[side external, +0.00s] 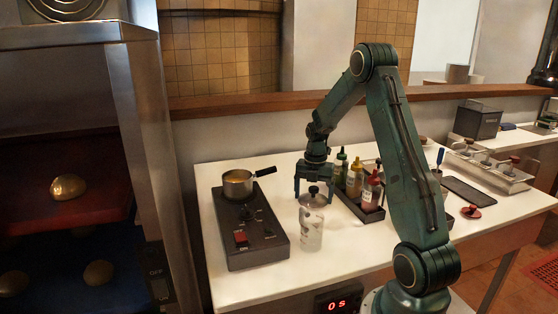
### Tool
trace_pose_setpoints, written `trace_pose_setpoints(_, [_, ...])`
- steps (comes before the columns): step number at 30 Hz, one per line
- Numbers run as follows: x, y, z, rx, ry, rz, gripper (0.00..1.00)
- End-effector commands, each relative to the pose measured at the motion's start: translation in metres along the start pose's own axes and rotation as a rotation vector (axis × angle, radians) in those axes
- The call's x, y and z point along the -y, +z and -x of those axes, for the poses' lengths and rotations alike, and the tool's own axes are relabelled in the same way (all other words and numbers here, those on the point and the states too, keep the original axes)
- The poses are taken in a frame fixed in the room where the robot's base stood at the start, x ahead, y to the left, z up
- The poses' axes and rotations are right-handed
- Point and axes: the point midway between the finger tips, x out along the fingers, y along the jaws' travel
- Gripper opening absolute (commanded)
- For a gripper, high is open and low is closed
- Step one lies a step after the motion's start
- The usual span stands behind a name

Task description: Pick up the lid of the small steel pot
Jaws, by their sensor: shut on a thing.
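A small steel pot (234,188) with a dark handle stands on the hot plate at the left of the table. Its top looks open, with a yellowish inside. My gripper (314,194) points down right of the hot plate, over a pale, shiny cylindrical container (311,228). A lid (313,201) with a dark knob is at the top of that container, between my fingers. My gripper is shut on this lid. The lid appears to be at the container's rim; I cannot tell whether there is a gap.
The dark hot plate (249,236) has a red switch. A dark caddy (366,212) with several sauce bottles stands close right of my gripper. Steel trays (490,172) and a dark board (468,193) lie farther right. The front of the white table (230,287) is clear.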

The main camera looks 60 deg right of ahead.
Motion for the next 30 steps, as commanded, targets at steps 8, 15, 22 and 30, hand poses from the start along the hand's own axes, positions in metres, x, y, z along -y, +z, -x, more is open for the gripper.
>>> trace_pose_setpoints(8, [0.0, 0.0, 0.004, 0.001, 0.001, 0.0, 0.63])
trace_pose_setpoints(15, [0.0, 0.001, 0.024, 0.003, 0.002, 0.0, 0.63])
trace_pose_setpoints(22, [0.0, 0.001, 0.063, 0.004, 0.003, 0.0, 0.63])
trace_pose_setpoints(30, [-0.001, 0.001, 0.122, 0.005, 0.004, 0.0, 0.63])
